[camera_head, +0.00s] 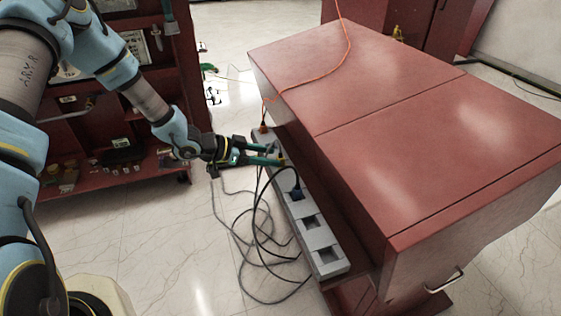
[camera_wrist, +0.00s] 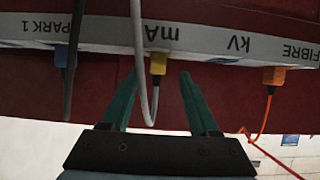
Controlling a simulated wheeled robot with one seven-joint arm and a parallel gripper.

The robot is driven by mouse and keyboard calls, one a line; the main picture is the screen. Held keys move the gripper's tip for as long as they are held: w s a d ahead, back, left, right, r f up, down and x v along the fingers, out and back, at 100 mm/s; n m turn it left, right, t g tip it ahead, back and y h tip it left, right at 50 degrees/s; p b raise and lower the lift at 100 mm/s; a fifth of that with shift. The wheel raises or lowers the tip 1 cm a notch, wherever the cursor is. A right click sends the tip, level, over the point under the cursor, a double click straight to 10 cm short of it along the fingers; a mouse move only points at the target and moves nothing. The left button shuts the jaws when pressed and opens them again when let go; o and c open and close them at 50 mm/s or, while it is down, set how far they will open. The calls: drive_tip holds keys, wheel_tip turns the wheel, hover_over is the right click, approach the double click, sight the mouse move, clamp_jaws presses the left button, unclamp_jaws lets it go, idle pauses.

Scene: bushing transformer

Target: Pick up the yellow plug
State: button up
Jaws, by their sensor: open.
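The yellow plug (camera_wrist: 158,65) sits at the grey socket strip under the upside-down "mA" label in the wrist view. In the head view a small yellow spot, likely this plug (camera_head: 282,161), shows at the fingertips. No contact is visible. It also shows in the head view (camera_head: 271,154) beside the strip.
The grey socket strip (camera_head: 317,235) runs along the red cabinet (camera_head: 400,150). A blue plug (camera_wrist: 62,57) with a black cable is left of the yellow one; an orange plug (camera_wrist: 274,76) is right. Loose cables (camera_head: 255,235) lie on the floor. Red shelving (camera_head: 100,170) stands behind my arm.

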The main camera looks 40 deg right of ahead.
sight(281, 156)
drive_tip(key=p+x, duration=0.1)
drive_tip(key=x, duration=0.3)
drive_tip(key=shift+s, duration=0.2)
drive_tip(key=shift+c, duration=0.2)
clamp_jaws()
